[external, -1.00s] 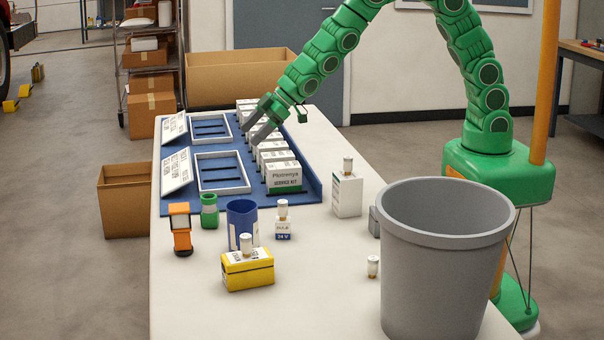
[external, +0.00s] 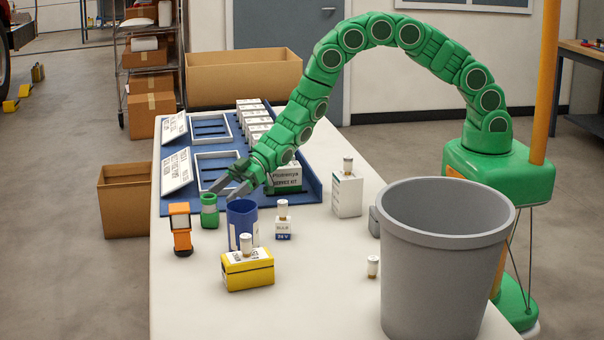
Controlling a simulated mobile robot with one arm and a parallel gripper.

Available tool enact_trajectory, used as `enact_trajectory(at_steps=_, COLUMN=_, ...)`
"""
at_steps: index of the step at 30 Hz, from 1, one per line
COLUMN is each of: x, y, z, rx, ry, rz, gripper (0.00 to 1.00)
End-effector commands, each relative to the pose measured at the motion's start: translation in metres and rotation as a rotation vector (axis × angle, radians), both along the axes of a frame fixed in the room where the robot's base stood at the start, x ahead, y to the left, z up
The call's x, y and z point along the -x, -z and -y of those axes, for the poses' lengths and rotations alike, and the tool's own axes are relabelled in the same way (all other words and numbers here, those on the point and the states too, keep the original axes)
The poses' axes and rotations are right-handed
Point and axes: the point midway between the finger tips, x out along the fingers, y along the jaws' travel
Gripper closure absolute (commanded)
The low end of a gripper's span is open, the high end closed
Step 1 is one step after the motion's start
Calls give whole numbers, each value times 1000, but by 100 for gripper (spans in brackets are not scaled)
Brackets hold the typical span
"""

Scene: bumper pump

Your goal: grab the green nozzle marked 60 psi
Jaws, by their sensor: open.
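A green cylindrical nozzle (external: 209,211) with a pale band stands upright on the white table, between an orange tool and a blue cup. Any 60 psi marking is too small to read. My gripper (external: 232,191) is open and empty, above and just right of the nozzle, near the front edge of the blue tray. Its dark fingers point down and left; contact with the nozzle is not visible.
The blue cup (external: 242,222) stands close on the right, the orange tool (external: 181,229) on the left. The blue tray (external: 313,190) with white boxes lies behind. The front-left table is clear.

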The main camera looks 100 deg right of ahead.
Motion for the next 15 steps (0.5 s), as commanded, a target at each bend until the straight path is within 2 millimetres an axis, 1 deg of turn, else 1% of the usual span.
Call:
enact_trajectory(at_steps=1, x=0, y=3, z=-1, rx=-6, ry=-6, rz=2, gripper=26)
enact_trajectory(at_steps=5, x=-3, y=5, z=-5, rx=-13, ry=-13, rz=7, gripper=26)
enact_trajectory(at_steps=12, x=-18, y=9, z=-14, rx=-13, ry=-13, rz=13, gripper=26)
enact_trajectory(at_steps=15, x=-22, y=12, z=-17, rx=-14, ry=-13, rz=10, gripper=26)
